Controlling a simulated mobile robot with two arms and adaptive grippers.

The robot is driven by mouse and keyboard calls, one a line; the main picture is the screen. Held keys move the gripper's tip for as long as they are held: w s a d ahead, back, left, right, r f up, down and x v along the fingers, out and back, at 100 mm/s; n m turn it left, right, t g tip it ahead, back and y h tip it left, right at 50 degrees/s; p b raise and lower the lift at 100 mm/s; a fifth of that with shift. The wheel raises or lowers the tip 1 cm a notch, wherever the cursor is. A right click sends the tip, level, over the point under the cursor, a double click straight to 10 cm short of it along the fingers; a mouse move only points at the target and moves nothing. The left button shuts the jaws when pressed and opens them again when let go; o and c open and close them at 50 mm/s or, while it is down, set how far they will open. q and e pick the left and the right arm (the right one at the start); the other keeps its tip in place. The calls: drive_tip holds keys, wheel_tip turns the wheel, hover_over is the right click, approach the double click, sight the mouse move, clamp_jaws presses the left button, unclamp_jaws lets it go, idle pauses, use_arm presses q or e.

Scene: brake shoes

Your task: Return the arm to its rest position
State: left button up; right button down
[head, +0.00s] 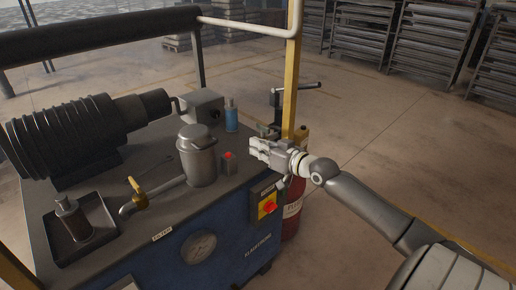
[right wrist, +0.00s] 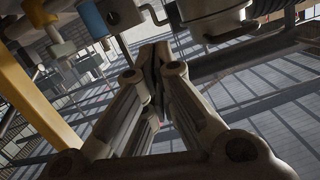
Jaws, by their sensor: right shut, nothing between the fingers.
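My right arm (head: 365,205) comes in from the lower right in the head view. My left gripper does not show.
The blue machine (head: 190,262) carries a ribbed motor (head: 65,135), a grey canister (head: 197,155) and a blue bottle (head: 231,115). A yellow post (head: 291,80) and a red extinguisher (head: 293,208) stand beside it. Open floor (head: 400,130) lies to the right, before racks (head: 435,40).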

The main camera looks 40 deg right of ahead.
idle(0.6)
drive_tip(key=s+d+f+m+g+h, duration=0.1)
drive_tip(key=s+d+f+g+h, duration=0.1)
drive_tip(key=f, duration=0.9)
drive_tip(key=s+d+f+m+g+h, duration=0.1)
drive_tip(key=s+d+f, duration=0.15)
drive_tip(key=f, duration=0.75)
drive_tip(key=s+a+f+g, duration=0.2)
drive_tip(key=s+f, duration=0.4)
drive_tip(key=f, duration=0.5)
drive_tip(key=s+a+f+g, duration=0.1)
drive_tip(key=s+f+g, duration=0.2)
drive_tip(key=s+f, duration=0.55)
drive_tip(key=s+a+f+n+g, duration=0.1)
drive_tip(key=s+a+f+g, duration=0.1)
drive_tip(key=s+a+f, duration=0.45)
drive_tip(key=s+a+f+n+g, duration=0.15)
drive_tip(key=s+a+f, duration=0.25)
drive_tip(key=s+f, duration=0.55)
drive_tip(key=s+a+f+n+g, duration=0.1)
drive_tip(key=s+a+f, duration=0.3)
drive_tip(key=s+a, duration=0.2)
drive_tip(key=s+a+f+n+g+y, duration=0.1)
drive_tip(key=s+a+f, duration=0.3)
drive_tip(key=s, duration=0.5)
drive_tip(key=shift+s+a+g, duration=0.2)
drive_tip(key=shift+a+g, duration=0.55)
drive_tip(key=shift+a, duration=0.1)
drive_tip(key=shift+n, duration=0.25)
